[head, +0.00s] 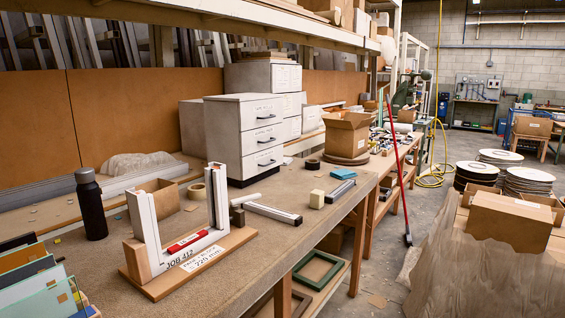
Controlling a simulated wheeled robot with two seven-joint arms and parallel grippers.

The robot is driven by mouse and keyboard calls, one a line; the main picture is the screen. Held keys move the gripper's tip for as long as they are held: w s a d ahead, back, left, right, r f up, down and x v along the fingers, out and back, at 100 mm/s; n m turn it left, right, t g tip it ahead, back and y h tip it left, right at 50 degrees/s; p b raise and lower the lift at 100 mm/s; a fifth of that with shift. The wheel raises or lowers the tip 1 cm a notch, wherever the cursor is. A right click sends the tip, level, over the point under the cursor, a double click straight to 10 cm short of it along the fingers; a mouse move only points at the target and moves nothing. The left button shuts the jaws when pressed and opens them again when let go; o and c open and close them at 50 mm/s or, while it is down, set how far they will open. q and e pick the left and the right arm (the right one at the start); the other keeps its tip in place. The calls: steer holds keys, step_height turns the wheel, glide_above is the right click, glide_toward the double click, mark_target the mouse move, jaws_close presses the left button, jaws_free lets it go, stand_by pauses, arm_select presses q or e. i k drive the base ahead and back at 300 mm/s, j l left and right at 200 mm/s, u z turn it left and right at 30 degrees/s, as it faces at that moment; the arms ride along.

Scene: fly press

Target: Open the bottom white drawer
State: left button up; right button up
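A white drawer cabinet (226,139) stands on the workbench near the middle of the head view. Its front faces right and has three stacked drawers with dark handles and small labels. The bottom white drawer (253,166) looks shut, flush with the drawers above it, just over the cabinet's dark base. Its handle (267,163) is in plain view. Neither of my grippers shows in this view.
A white frame corner on a wooden base (221,247), a dark bottle (91,205) and a tape roll (197,191) stand nearer on the bench. A metal bar (273,213) and a small beige block (317,199) lie before the cabinet. An open cardboard box (346,134) stands beyond.

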mark_target(256, 164)
steer(key=i+l, duration=0.2)
steer(key=l, duration=0.15)
steer(key=i+l, duration=0.2)
steer(key=l, duration=0.15)
steer(key=i+l+u, duration=0.1)
steer(key=l, duration=0.25)
steer(key=i+l, duration=0.4)
steer(key=l, duration=0.35)
steer(key=i+l, duration=0.2)
steer(key=l, duration=0.15)
steer(key=u, duration=0.05)
